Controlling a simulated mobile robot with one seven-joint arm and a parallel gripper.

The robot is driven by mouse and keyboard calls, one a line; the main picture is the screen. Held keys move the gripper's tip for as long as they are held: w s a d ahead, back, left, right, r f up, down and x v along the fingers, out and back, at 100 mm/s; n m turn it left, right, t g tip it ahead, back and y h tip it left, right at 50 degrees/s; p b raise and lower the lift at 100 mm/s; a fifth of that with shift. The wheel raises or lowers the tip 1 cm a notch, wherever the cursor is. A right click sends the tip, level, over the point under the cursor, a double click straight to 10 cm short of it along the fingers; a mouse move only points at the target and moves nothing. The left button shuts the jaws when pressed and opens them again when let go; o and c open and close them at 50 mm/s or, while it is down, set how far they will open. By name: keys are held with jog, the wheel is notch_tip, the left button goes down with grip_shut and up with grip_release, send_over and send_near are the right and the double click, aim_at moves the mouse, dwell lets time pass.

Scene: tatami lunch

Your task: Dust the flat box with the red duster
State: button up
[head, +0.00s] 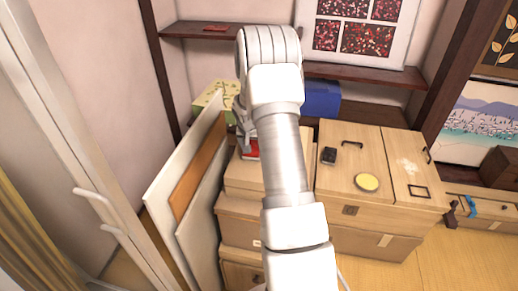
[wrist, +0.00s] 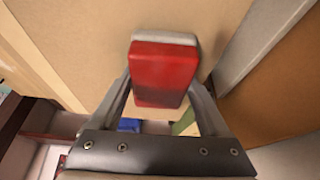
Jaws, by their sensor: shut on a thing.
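The red duster (wrist: 165,72) is a red block with a pale grey pad along its far edge. My gripper (wrist: 160,88) is shut on it, with one finger on each side. In the head view a bit of the red duster (head: 251,148) shows beside my arm, which hides most of my gripper. A flat light-wood box (head: 240,178) lies below it on top of a stack. In the wrist view a broad tan surface (wrist: 85,35), likely this box, fills the area behind the duster. I cannot tell whether the pad touches it.
Pale panels (head: 180,165) lean close on the left. To the right, a wooden chest (head: 335,185) carries a small black object (head: 329,156) and a yellow disc (head: 367,182); a pale smudge (head: 408,166) marks its right part. A blue box (head: 322,98) and green patterned box (head: 217,97) stand behind.

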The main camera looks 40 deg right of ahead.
jog(key=shift+w+a, duration=0.2)
jog(key=shift+w, duration=0.1)
jog(key=shift+w+d+f, duration=0.15)
jog(key=shift+w+d, duration=0.75)
jog(key=shift+d, duration=0.2)
jog(key=shift+s+d, duration=1.3)
jog(key=shift+s, duration=0.2)
jog(key=shift+s+d, duration=1.3)
jog(key=shift+s, duration=0.15)
jog(key=shift+s+d, duration=1.2)
jog(key=shift+s, duration=0.15)
jog(key=shift+r+p, duration=1.75)
jog(key=shift+r, duration=1.3)
jog(key=shift+r+p, duration=0.9)
jog(key=shift+r, duration=0.6)
